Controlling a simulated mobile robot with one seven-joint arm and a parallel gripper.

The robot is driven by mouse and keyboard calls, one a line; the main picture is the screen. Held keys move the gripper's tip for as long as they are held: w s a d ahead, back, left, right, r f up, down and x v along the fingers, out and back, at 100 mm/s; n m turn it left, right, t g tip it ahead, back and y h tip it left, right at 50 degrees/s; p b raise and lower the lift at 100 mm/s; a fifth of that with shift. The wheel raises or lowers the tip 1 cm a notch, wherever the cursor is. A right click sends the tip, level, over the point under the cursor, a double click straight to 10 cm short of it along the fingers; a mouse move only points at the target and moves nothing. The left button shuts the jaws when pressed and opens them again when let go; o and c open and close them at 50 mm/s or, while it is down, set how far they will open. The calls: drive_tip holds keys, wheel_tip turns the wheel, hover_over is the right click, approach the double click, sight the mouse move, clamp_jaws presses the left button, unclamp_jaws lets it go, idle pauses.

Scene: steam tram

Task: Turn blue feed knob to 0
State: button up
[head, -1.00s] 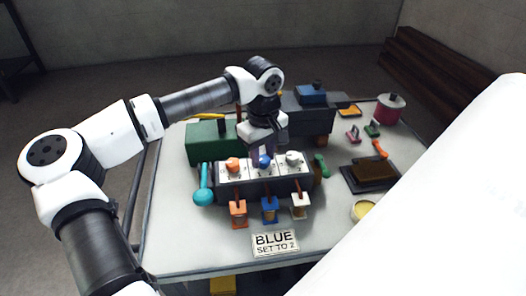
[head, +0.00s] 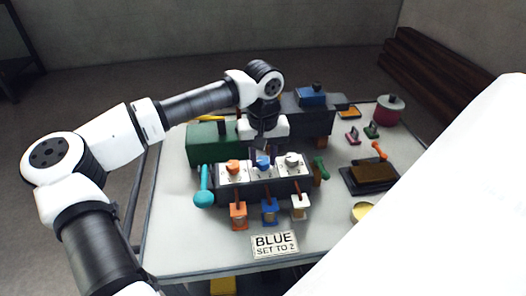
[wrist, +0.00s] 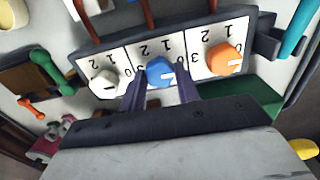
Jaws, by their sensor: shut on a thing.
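The blue knob (head: 262,161) sits in the middle of a row of three on the dark control box, between an orange knob (head: 233,166) and a white knob (head: 292,160). My gripper (wrist: 160,85) is shut on the blue knob (wrist: 159,74), with one dark finger on each side of it in the wrist view. White dial plates with black numerals surround the knobs. The fingers cover part of the blue dial, and I cannot tell which number the knob points at.
Orange, blue and white tags (head: 269,211) hang in front of the box. A teal lever (head: 204,188) stands at its left and a green lever (head: 321,168) at its right. Green and dark blocks (head: 207,150) stand behind. The front left of the table is clear.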

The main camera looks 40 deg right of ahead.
sight(263, 160)
drive_tip(key=o, duration=1)
wheel_tip(263, 160, up, 14)
drive_tip(key=shift+f+p, duration=0.1)
drive_tip(key=shift+p, duration=0.7)
